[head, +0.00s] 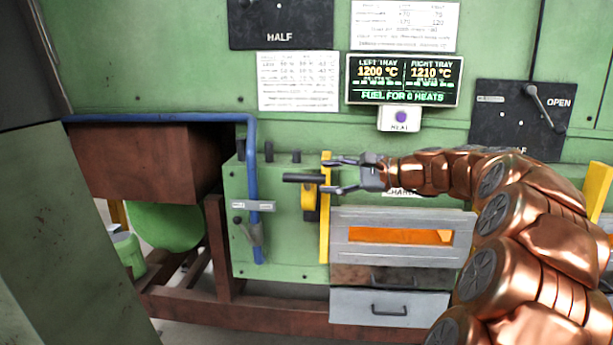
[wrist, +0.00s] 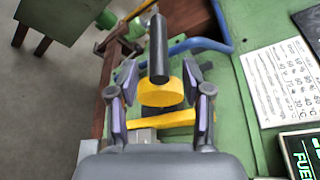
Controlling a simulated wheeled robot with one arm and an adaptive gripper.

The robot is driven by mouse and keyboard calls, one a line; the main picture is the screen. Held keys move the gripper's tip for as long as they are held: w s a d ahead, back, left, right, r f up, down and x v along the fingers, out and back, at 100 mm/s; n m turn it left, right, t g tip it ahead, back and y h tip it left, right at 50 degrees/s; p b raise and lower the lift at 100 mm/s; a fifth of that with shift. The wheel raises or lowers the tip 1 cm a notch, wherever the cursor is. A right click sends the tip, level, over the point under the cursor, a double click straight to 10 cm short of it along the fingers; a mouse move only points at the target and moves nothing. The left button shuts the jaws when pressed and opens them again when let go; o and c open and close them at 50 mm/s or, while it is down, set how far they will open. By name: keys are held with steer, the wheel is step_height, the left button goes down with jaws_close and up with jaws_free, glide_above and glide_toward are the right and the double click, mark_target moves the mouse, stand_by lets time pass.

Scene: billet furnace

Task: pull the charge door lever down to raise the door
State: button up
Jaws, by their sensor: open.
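The charge door lever has a black bar handle (head: 303,178) and a round yellow hub (head: 308,197) on the green housing left of the door. The handle sticks out to the left, about level. In the wrist view the black handle (wrist: 157,48) and yellow hub (wrist: 160,92) lie between the fingers. My gripper (head: 328,176) is open at the handle's right end; its fingers also show in the wrist view (wrist: 160,76). I cannot tell whether they touch the lever. The grey charge door (head: 345,252) has a glowing orange slot; its label is partly hidden by my arm.
A yellow upright bar (head: 324,240) stands beside the lever. A display (head: 404,80) and a HEAT button box (head: 400,117) are above. A drawer (head: 388,307) is below.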

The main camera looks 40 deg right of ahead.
mark_target(320, 177)
steer(key=shift+p+x, duration=0.75)
steer(key=shift+x, duration=2.3)
steer(key=shift+s, duration=0.1)
steer(key=shift+c, duration=0.4)
jaws_close()
